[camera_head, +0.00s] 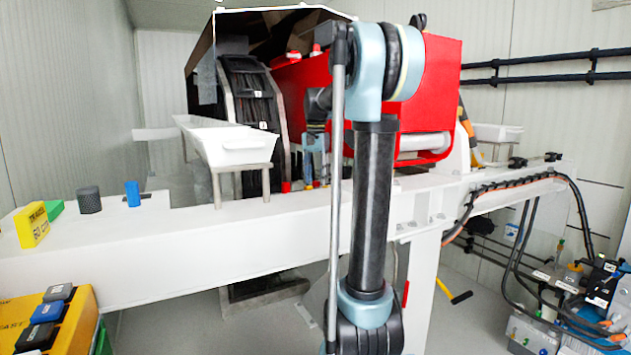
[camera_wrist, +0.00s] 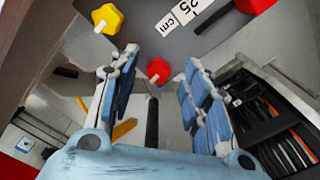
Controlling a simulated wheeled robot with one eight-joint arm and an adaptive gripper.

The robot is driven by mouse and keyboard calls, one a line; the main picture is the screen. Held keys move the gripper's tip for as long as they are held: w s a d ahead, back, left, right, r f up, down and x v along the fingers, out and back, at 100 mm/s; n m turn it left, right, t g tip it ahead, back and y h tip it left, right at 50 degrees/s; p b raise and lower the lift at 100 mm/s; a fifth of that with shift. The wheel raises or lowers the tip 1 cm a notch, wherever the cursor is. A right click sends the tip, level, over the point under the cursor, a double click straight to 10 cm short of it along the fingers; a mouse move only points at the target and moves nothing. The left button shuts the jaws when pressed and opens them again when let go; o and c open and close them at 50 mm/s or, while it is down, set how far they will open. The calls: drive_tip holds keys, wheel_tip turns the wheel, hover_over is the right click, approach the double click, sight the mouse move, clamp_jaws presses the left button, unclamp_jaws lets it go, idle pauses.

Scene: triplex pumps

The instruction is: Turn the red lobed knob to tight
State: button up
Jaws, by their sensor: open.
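The red lobed knob (camera_wrist: 158,70) shows in the wrist view, with a white pointer strip at its lower side. It lies between the two blue-padded fingers of my gripper (camera_wrist: 163,60) as seen there. The fingers are spread apart, and a gap shows on each side of the knob. I cannot tell how far beyond the fingertips it is. In the head view my gripper (camera_head: 315,145) is small, partly behind my arm, in front of the red machine. I cannot make out the knob in that view.
A yellow lobed knob (camera_wrist: 107,20) sits up left of the red one on the grey panel (camera_wrist: 150,35). White label plates (camera_wrist: 190,12) are close by. A dark slotted unit (camera_wrist: 265,115) is at right. In the head view a white beam (camera_head: 150,255) crosses below the red machine (camera_head: 437,85).

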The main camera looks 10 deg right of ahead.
wheel_tip(320, 180, up, 11)
idle(0.4)
drive_tip(key=shift+w+r, duration=0.1)
wheel_tip(320, 180, up, 5)
drive_tip(key=n, duration=1.3)
wheel_tip(320, 180, down, 17)
drive_tip(key=shift+d+r, duration=0.1)
drive_tip(key=shift+d, duration=0.05)
drive_tip(key=shift+c, duration=0.6)
clamp_jaws()
